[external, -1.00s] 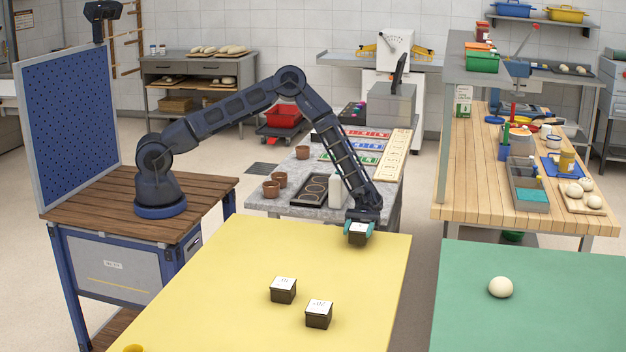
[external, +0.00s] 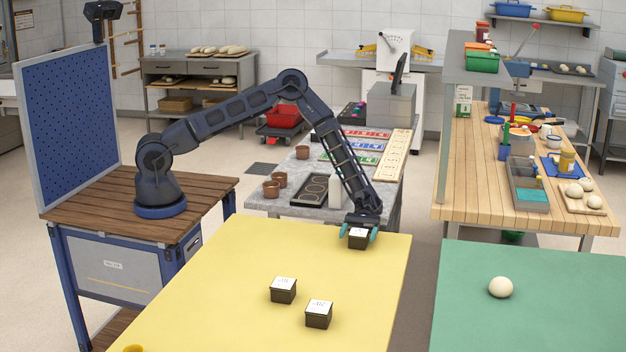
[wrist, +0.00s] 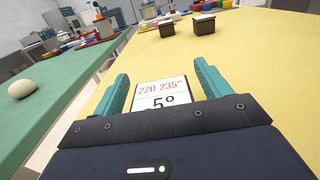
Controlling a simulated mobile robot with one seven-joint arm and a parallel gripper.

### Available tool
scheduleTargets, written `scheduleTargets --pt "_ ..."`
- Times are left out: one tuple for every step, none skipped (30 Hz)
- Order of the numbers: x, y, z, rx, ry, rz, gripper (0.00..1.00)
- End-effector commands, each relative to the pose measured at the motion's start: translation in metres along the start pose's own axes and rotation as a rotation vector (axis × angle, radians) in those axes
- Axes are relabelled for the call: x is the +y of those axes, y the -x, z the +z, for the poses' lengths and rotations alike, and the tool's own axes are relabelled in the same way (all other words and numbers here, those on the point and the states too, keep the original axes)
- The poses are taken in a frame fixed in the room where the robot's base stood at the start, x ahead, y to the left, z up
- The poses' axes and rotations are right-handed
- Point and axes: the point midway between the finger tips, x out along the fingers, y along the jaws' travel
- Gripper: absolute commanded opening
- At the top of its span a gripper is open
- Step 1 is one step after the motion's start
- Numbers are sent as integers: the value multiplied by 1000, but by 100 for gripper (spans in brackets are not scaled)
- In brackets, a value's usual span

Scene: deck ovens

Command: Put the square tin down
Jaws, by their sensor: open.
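The square tin (external: 357,241) is dark with a white label on top, near the far right corner of the yellow table (external: 230,280). It appears to rest on the table. In the wrist view its label (wrist: 160,93) reads "220-235°" in red with a black number below. My gripper (external: 359,230) is open around the tin, with a teal finger on each side. In the wrist view a gap shows between the tin and each finger. The tin's lower part is hidden there. Two similar tins, one left (external: 283,290) and one right (external: 319,314), stand nearer on the same table.
A green table (external: 560,320) with a pale dough ball (external: 500,287) lies to the right, across a gap. Behind is a grey table with a dark tray (external: 310,190) and several brown pots (external: 271,189). The yellow surface left of my gripper is clear.

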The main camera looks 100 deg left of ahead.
Motion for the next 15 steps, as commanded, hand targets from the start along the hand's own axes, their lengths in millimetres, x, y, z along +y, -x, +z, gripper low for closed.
scheduleTargets --pt "0 5 0 0 0 1 76" --pt "0 8 0 0 -1 2 76" --pt "1 13 0 0 -1 3 76" --pt "1 18 0 1 -1 3 76" --pt "1 23 0 1 -1 4 76" --pt "1 30 0 1 -2 3 76" --pt "0 34 2 1 -2 2 76" --pt "1 31 10 1 -5 -1 76" --pt "0 30 19 1 -4 -1 76" --pt "0 30 24 1 -3 -1 76" --pt "0 30 29 1 -3 -1 76" --pt "0 30 36 1 -3 0 76" --pt "0 30 40 1 -3 0 76" --pt "0 30 45 1 -3 1 76" --pt "0 30 50 1 -2 1 76"
